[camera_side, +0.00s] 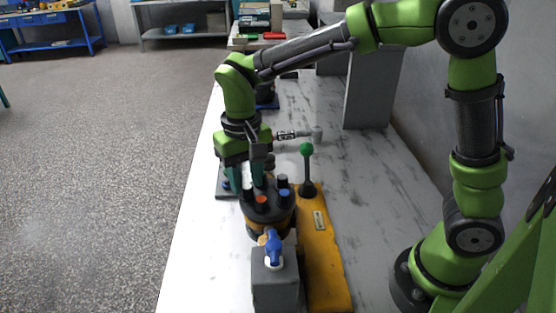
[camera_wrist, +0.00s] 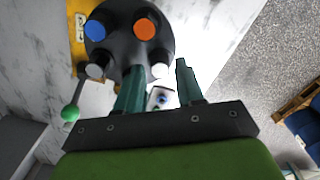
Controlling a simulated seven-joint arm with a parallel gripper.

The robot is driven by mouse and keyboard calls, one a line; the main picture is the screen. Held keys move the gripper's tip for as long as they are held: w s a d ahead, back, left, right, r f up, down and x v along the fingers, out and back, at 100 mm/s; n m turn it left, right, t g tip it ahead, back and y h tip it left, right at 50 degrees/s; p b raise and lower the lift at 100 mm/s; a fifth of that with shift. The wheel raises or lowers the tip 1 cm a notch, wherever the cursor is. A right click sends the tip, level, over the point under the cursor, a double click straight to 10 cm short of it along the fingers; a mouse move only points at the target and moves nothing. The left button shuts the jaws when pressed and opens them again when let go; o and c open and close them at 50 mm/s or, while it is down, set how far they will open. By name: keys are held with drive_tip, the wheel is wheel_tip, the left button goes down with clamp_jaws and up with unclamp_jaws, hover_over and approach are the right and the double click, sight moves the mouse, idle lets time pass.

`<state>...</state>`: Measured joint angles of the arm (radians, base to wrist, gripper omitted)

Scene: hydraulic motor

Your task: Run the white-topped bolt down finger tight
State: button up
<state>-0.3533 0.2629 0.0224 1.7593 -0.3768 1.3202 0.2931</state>
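The hydraulic motor (camera_side: 268,214) is a dark round body on a yellow base, with several coloured bolts standing around its top. The white-topped bolt (camera_wrist: 160,70) sits at the rim of the motor's dark top (camera_wrist: 128,45) in the wrist view. It also shows as a white upright piece (camera_side: 247,176) in the side view. My gripper (camera_wrist: 160,67) points down with its two teal fingers on either side of this bolt. A small gap shows on each side in the wrist view, so the fingers look open. The bolt's lower part and thread are hidden.
Blue (camera_wrist: 95,30), orange (camera_wrist: 145,28) and grey (camera_wrist: 95,70) bolt heads stand close by on the motor. A green-knobbed lever (camera_side: 307,150) rises from the yellow base (camera_side: 322,260). A grey block (camera_side: 275,285) stands in front.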

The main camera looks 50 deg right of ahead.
drive_tip(key=shift+f, duration=0.9)
drive_tip(key=shift+r, duration=0.2)
idle(0.4)
drive_tip(key=c, duration=0.6)
drive_tip(key=shift+m, duration=2.1)
drive_tip(key=shift+c, duration=0.2)
drive_tip(key=shift+m, duration=0.5)
drive_tip(key=m, duration=0.3)
